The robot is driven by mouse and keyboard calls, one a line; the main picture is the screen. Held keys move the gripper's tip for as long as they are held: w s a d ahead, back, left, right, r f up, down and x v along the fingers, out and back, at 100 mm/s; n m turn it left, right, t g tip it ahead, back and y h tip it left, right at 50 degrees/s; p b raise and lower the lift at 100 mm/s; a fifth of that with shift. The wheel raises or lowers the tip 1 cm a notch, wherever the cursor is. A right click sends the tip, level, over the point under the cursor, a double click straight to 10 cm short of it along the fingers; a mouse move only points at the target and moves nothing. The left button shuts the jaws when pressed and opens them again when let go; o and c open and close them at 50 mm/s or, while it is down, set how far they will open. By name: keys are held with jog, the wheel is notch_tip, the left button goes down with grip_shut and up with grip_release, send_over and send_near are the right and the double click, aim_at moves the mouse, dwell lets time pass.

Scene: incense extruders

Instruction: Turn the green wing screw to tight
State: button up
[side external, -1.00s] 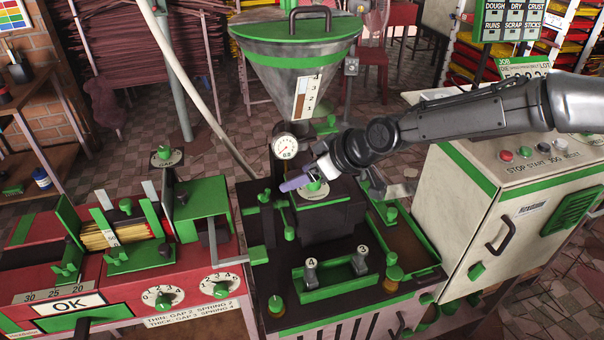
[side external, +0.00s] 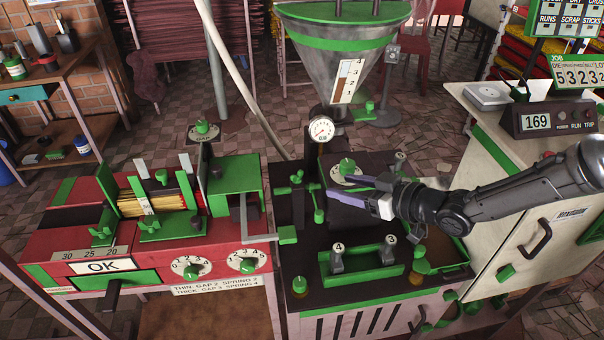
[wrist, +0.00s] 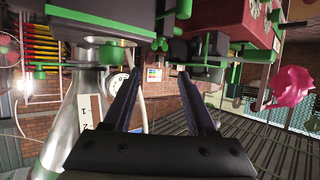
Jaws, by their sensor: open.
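Several green winged or knobbed parts sit on the dark machine top. A green cross-shaped wing piece (side external: 297,178) stands left of the dark block, and a green handle (side external: 318,215) is in front of it. I cannot tell for sure which is the wing screw. A green knob (side external: 347,167) stands on a pale disc on the block. My gripper (side external: 342,187) reaches in from the right, just in front of that disc, pointing left. In the wrist view its two fingers (wrist: 160,74) are apart with nothing held between them; a small green part (wrist: 160,45) shows beyond and above them.
The hopper (side external: 342,75) and pressure gauge (side external: 321,129) rise behind the block. A green tray (side external: 362,266) with pegs is in front. The red measuring bench (side external: 150,245) is at left, the pale control cabinet (side external: 490,215) at right.

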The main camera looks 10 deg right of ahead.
aim_at(298, 174)
jog(key=x, duration=1.3)
jog(key=shift+w+a, duration=0.2)
jog(key=shift+w, duration=0.1)
grip_shut()
